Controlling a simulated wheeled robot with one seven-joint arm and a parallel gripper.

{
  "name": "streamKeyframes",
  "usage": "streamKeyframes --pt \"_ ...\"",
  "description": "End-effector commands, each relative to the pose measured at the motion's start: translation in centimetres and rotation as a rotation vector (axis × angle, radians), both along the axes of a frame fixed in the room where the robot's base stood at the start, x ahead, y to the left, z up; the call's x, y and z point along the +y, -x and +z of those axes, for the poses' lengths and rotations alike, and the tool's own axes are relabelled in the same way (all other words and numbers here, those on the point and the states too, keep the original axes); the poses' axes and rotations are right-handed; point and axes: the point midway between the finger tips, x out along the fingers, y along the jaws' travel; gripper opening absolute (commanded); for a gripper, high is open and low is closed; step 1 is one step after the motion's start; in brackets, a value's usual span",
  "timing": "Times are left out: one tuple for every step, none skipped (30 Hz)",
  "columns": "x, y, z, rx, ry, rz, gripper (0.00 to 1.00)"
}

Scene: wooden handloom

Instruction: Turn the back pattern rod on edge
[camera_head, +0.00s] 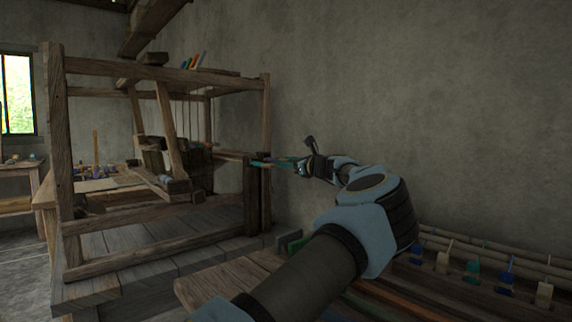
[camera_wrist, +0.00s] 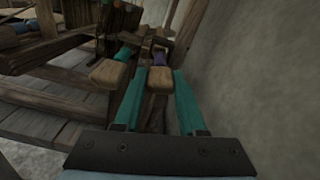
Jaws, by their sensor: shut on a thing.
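In the wrist view, the wooden end of a rod with a purple band (camera_wrist: 159,80) lies between the two teal fingers of my gripper (camera_wrist: 156,88), which are shut on it. A second rod end with a teal band (camera_wrist: 108,74) lies to its left, outside the fingers. I cannot tell which of the two is the back pattern rod, nor exactly how the held one is turned. In the head view, my gripper (camera_head: 268,163) reaches left to the right-hand posts of the wooden handloom (camera_head: 255,110).
A bench with coloured shuttle-like pieces (camera_head: 508,277) stands at the lower right, below my arm. A grey wall (camera_head: 430,90) rises behind and to the right. A small table (camera_head: 22,172) is at the far left. Plank flooring (camera_head: 140,262) lies under the loom.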

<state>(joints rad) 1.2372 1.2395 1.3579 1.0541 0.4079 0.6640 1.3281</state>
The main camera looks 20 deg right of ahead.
Motion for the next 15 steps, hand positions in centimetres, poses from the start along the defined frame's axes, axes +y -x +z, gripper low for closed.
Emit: streamKeyframes --pt "0.0 0.01 -0.09 -0.017 0.037 0.0 0.0" --pt "0.0 0.01 -0.09 -0.029 0.061 0.0 0.0" --pt "0.0 0.01 -0.1 -0.045 0.095 0.0 0.0" --pt "0.01 0.01 -0.14 -0.057 0.121 0.0 0.0" --pt "0.0 0.01 -0.16 -0.07 0.147 0.0 0.0" --pt "-0.01 0.02 -0.17 -0.085 0.182 -0.001 0.0" --pt "-0.01 0.02 -0.18 -0.098 0.208 -0.001 0.0" --pt "-0.02 0.01 -0.17 -0.11 0.233 -0.001 0.0" --pt "-0.01 0.02 -0.17 -0.127 0.267 -0.002 0.0" --pt "-0.01 0.02 -0.18 -0.14 0.294 -0.002 0.0" --pt "0.0 0.01 -0.2 -0.152 0.32 -0.002 0.0" --pt "0.01 0.0 -0.23 -0.168 0.354 -0.002 0.0" --pt "0.01 0.01 -0.25 -0.18 0.379 -0.002 0.0" --pt "0.03 0.01 -0.26 -0.192 0.406 -0.001 0.0" --pt "0.05 0.0 -0.27 -0.208 0.439 -0.001 0.0"
